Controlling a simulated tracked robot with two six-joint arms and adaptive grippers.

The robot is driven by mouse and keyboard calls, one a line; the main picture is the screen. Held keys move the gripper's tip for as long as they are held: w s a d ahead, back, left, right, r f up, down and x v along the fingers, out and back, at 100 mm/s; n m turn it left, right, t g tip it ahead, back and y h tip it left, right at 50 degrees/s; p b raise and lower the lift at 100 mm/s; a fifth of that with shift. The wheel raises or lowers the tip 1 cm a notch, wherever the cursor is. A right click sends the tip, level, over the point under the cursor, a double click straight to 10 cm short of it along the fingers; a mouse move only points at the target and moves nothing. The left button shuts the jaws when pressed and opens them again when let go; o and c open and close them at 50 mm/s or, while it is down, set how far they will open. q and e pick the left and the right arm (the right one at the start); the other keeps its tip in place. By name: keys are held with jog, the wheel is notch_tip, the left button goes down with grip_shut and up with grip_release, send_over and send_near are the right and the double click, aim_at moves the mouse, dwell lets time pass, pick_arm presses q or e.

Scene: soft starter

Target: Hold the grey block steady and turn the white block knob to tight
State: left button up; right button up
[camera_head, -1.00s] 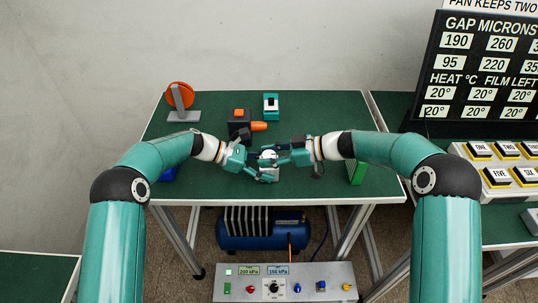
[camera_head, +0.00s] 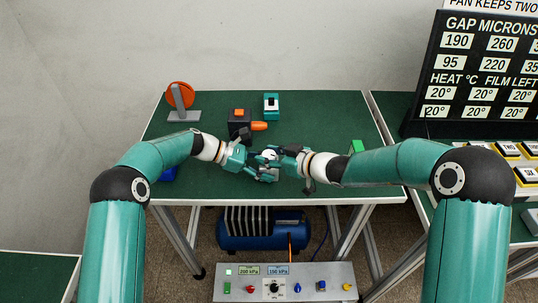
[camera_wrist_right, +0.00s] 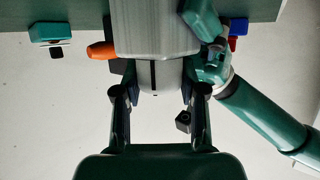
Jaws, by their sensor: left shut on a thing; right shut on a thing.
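The grey block (camera_wrist_right: 155,28) is large at the top middle of the right wrist view; in the head view the grippers hide most of it. The white knob (camera_wrist_right: 160,76), with a dark index line, sits on the block's near side. It shows as a small white spot (camera_head: 268,155) in the head view. My left gripper (camera_head: 258,162) is shut on the grey block from the left; part of it shows at the block's right side in the wrist view (camera_wrist_right: 205,58). My right gripper (camera_wrist_right: 159,92) is shut on the white knob, a finger on each side.
Behind the grippers stand a dark box with an orange part (camera_head: 239,122), a teal device (camera_head: 271,104) and an orange disc on a grey stand (camera_head: 181,97). A green block (camera_head: 357,147) is partly behind my right arm. The green tabletop (camera_head: 325,110) is clear at back right.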

jog(key=shift+w+d+r+m+t+h, duration=0.1)
jog(key=shift+r+m+t+h, duration=0.05)
jog(key=shift+m+t+h, duration=0.3)
jog(key=o, duration=1.2)
jog(key=v, duration=1.2)
